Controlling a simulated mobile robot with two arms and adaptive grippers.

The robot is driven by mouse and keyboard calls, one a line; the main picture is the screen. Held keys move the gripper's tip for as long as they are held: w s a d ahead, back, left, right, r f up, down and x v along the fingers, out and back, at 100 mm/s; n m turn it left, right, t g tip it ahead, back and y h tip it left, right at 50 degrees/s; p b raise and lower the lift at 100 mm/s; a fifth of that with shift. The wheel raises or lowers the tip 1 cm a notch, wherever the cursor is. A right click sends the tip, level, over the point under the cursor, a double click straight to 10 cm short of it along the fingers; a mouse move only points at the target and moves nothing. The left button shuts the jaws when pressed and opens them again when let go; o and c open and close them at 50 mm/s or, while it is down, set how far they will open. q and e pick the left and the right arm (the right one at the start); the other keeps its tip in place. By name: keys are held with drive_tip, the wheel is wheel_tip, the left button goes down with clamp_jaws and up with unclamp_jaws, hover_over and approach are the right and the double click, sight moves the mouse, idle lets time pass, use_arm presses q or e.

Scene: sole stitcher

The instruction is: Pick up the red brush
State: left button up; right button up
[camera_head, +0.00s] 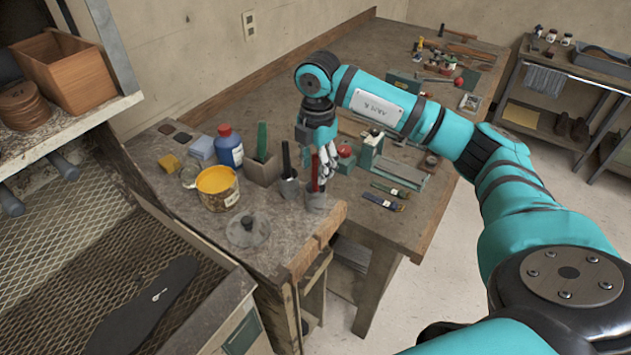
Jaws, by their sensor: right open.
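The red brush (314,180) stands upright in a small grey holder (316,200) near the front right corner of the workbench. Only a narrow part of its red handle shows; the rest is hidden by my gripper and the holder. My right gripper (322,172) points down from above, with its open fingers right at the handle. I cannot tell whether the fingers touch it. My left gripper is not in view.
A black-handled tool (286,158) stands in a similar holder just left. A yellow paint can (217,188), a blue bottle (229,147) and a lid (248,231) are further left. A teal clamp device (371,150) and two flat brushes (384,200) lie to the right.

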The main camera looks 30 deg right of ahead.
sight(315, 189)
wheel_tip(315, 189, down, 4)
drive_tip(key=shift+s+r+p, duration=0.1)
drive_tip(key=shift+r+p, duration=0.05)
drive_tip(key=shift+p, duration=0.45)
drive_tip(key=shift+a, duration=0.1)
drive_tip(key=c, duration=0.4)
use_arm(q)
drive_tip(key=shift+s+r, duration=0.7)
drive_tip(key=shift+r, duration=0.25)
use_arm(e)
clamp_jaws()
